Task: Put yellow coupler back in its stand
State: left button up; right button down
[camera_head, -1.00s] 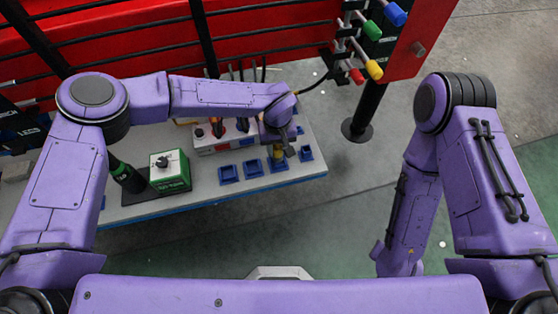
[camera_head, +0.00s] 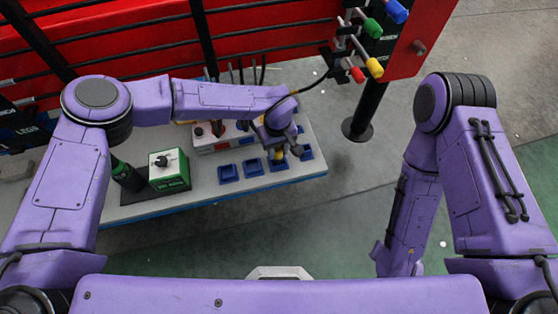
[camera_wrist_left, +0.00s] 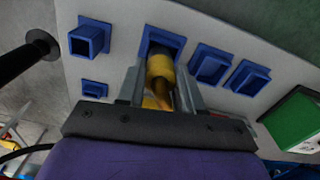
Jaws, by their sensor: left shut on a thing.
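My left gripper (camera_head: 284,151) is shut on the yellow coupler (camera_wrist_left: 160,66), which sits between its two fingers in the left wrist view. The coupler's end lies over the opening of a blue square stand (camera_wrist_left: 149,38). I cannot tell whether it is inside the opening or just above it. In the head view the coupler (camera_head: 278,155) is small and partly hidden by the gripper, at the third blue stand (camera_head: 277,166) from the left. My right arm hangs at the right of the head view, and its gripper does not show.
Empty blue stands flank it on the left (camera_head: 228,173) and right (camera_head: 306,153) on the grey platform (camera_head: 205,200). A green box (camera_head: 169,172) stands at the left. Behind is a red frame (camera_head: 270,30) with coloured couplers and a black post (camera_head: 368,110).

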pick_arm(q)
jog(key=shift+f+b, duration=0.3)
jog(key=shift+f, duration=0.45)
jog(key=o, duration=1.2)
jog(key=shift+r, duration=0.15)
notch_tip(320, 180, up, 5)
jog(key=p, duration=0.4)
jog(key=shift+p, duration=0.3)
